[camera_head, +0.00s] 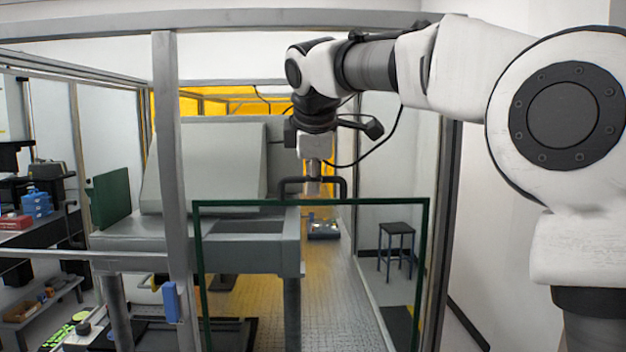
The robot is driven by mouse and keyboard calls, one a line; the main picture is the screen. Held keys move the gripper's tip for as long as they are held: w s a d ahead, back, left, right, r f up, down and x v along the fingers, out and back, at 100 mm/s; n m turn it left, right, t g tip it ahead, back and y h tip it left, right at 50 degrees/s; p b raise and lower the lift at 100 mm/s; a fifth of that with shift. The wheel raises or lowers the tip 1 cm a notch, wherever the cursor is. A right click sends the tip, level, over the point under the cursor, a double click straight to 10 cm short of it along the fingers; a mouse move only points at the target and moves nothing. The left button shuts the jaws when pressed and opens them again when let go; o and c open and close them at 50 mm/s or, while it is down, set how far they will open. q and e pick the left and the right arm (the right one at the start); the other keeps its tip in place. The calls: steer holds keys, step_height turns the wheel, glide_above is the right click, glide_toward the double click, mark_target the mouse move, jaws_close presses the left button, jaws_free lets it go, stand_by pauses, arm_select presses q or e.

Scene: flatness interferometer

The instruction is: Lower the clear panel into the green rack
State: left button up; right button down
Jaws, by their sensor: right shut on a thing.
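The clear panel (330,280) is a see-through sheet with a thin dark green edge, hanging upright in the foreground. Its lower edge is cut off by the picture's bottom. My right gripper (313,187) points down at the panel's top edge and is shut at the dark handle (292,184) there. A dark green upright plate (112,198) stands at the left end of the grey bench; I cannot tell whether it is part of the green rack. No rack shows clearly below the panel. My left gripper is not in view.
A grey bench (130,242) with a large grey housing stands behind the panel, within a grey post frame (172,130). A stool (397,228) stands at right. Blue boxes (37,204) sit on a dark table at left. Open floor shows through the panel.

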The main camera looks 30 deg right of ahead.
steer(key=b, duration=0.3)
glide_above(313, 240)
steer(key=shift+f, duration=2.35)
steer(key=shift+f+b, duration=2.15)
steer(key=shift+f, duration=1.05)
steer(key=c, duration=1.2)
jaws_free()
steer(key=shift+r, duration=0.1)
steer(key=shift+o, duration=0.4)
steer(key=shift+s, duration=0.1)
step_height(313, 240, up, 10)
